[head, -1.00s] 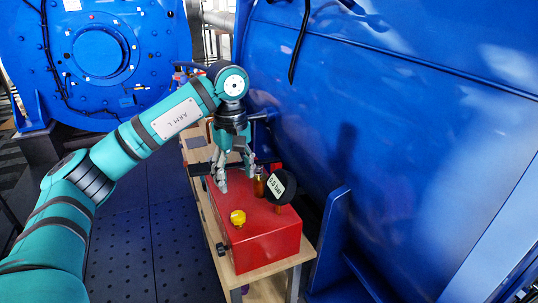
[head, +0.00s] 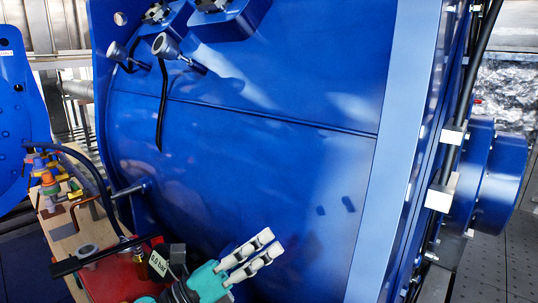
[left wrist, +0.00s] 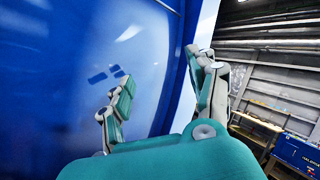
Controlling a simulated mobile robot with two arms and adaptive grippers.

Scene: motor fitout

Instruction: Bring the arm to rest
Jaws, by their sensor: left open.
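My left gripper (head: 268,245) is at the bottom middle of the head view, in teal and light grey. Its fingers point up and right in front of the big blue motor housing (head: 250,150), and nothing is between them. In the left wrist view the two fingers (left wrist: 162,82) stand apart and empty, with the blue housing behind one of them. I cannot tell how large the gap to the housing is. The rest of the left arm is mostly below the picture. My right gripper is not in view.
A red box (head: 115,282) with a gauge (head: 158,263) stands on a wooden bench (head: 63,230) at lower left, beside the gripper. Several coloured fittings and a dark hose (head: 93,168) are farther back. A blue cabinet (left wrist: 297,155) and shelving show in the wrist view.

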